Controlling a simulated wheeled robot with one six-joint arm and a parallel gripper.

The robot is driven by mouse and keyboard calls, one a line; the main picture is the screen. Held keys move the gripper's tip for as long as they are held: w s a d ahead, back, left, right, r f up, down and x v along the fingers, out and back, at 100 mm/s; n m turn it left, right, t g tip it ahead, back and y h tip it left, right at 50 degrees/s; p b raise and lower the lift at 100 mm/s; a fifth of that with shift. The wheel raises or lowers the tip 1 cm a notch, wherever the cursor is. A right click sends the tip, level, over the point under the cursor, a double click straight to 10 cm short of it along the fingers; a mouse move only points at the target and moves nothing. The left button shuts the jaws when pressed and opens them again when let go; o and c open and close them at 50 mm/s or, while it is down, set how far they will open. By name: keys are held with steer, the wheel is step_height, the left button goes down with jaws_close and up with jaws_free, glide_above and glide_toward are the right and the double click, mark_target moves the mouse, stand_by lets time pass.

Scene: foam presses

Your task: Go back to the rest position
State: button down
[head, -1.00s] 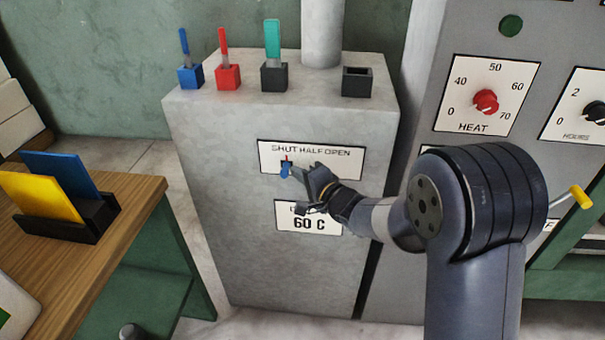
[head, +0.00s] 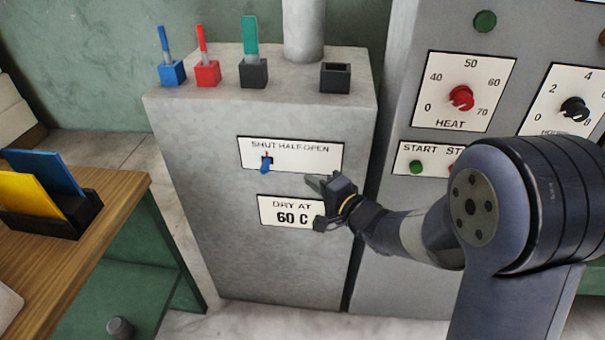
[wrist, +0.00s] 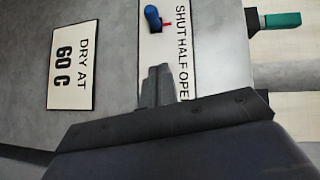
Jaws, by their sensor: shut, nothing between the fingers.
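My gripper (head: 318,182) is shut and empty, in front of the grey cabinet (head: 210,215). It is just below and right of the SHUT HALF OPEN plate (head: 300,160) in the head view. The blue lever (head: 265,165) on that plate stands at the SHUT end, apart from my gripper. In the wrist view the shut fingers (wrist: 157,80) show in front of the plate, with the blue lever (wrist: 152,17) beyond their tips.
A DRY AT 60 C sign (head: 280,211) is below the plate. Blue, red and green-handled tools stand in holders on the cabinet top beside an empty black holder (head: 335,78). A panel with a red HEAT knob (head: 461,98) is at right, a wooden table (head: 112,205) at left.

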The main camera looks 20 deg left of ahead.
steer(key=shift+v, duration=1.15)
